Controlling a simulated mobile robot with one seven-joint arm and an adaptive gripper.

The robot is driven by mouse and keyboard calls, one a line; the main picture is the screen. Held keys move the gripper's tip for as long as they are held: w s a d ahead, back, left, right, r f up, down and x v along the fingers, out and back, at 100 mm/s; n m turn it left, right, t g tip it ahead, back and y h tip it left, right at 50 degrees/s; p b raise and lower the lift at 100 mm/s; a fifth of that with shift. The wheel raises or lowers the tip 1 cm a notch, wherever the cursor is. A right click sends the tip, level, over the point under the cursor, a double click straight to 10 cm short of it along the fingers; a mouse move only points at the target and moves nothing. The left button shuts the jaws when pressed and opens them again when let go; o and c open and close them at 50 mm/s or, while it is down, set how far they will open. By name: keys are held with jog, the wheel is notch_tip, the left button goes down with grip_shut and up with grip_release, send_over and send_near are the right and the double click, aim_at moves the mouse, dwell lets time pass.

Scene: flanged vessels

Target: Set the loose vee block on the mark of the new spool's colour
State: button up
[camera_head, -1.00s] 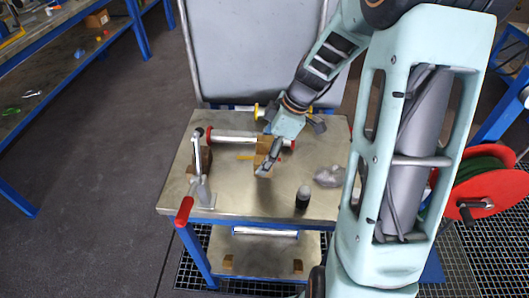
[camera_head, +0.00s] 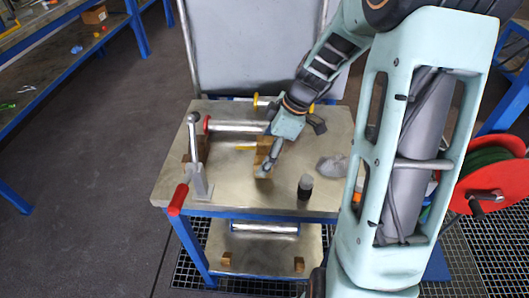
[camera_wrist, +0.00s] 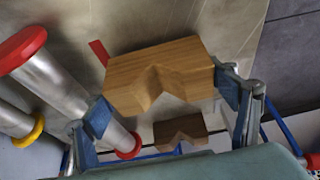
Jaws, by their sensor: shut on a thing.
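My gripper (camera_wrist: 165,105) is shut on a light wooden vee block (camera_wrist: 160,68), its notch facing the wrist camera. In the head view the block (camera_head: 263,152) is over the middle of the table; I cannot tell whether it touches the top. A red mark (camera_wrist: 98,52) shows beyond the block in the wrist view. A spool with red flanges (camera_head: 235,126) lies across the table behind, and a yellow-flanged spool (camera_head: 275,102) lies farther back. A darker vee block (camera_wrist: 180,131) sits behind the held one in the wrist view.
A lever clamp with a red handle (camera_head: 179,199) stands at the table's left edge. A black cylinder (camera_head: 305,187) and a grey crumpled lump (camera_head: 332,167) are to the right. Another silver spool (camera_head: 265,228) is on the lower shelf. The front middle of the tabletop is clear.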

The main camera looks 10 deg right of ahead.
jog(key=shift+f+b, duration=0.45)
jog(key=shift+b, duration=0.05)
jog(key=o, duration=1.3)
